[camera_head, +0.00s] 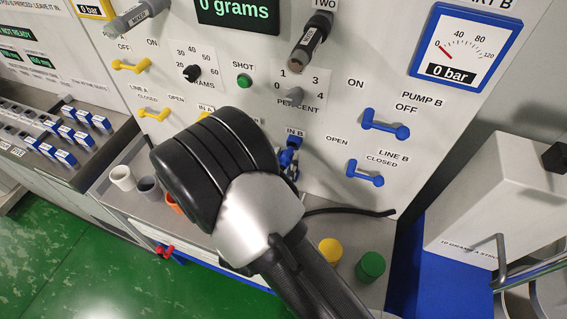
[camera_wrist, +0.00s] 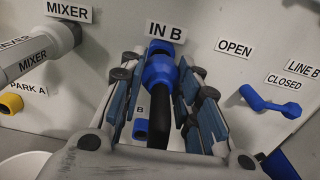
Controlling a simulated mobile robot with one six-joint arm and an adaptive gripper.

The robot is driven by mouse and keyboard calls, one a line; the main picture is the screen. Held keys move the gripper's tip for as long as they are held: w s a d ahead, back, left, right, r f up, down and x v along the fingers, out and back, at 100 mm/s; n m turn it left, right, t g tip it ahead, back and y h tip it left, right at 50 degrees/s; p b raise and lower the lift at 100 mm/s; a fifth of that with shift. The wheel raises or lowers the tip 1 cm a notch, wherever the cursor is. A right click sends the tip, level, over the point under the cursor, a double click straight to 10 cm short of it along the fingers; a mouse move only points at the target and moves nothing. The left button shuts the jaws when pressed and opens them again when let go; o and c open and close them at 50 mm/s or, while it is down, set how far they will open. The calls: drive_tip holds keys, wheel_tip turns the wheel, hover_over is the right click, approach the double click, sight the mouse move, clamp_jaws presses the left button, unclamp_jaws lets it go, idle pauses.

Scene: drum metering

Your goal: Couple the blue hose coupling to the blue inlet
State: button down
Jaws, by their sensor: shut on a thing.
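The blue hose coupling (camera_wrist: 160,73) is between the fingers of my gripper (camera_wrist: 160,82) in the wrist view, with its black hose (camera_wrist: 158,128) running back toward the palm. The fingers are shut on it. The blue inlet (camera_wrist: 157,48) is directly beyond the coupling, under the IN B label; the two line up and look touching or very close. I cannot tell whether they are locked together. In the head view, blue parts (camera_head: 289,156) show below the IN B label, and my wrist hides most of the gripper.
The blue LINE B handle (camera_head: 366,173) and PUMP B handle (camera_head: 385,124) stick out to the right.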

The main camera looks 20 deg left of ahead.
sight(285, 162)
drive_tip(key=shift+w+d, duration=0.15)
drive_tip(key=shift+w, duration=1.35)
drive_tip(key=c, duration=1.1)
unclamp_jaws()
drive_tip(key=s, duration=0.8)
drive_tip(key=s+a, duration=0.1)
drive_tip(key=s, duration=0.3)
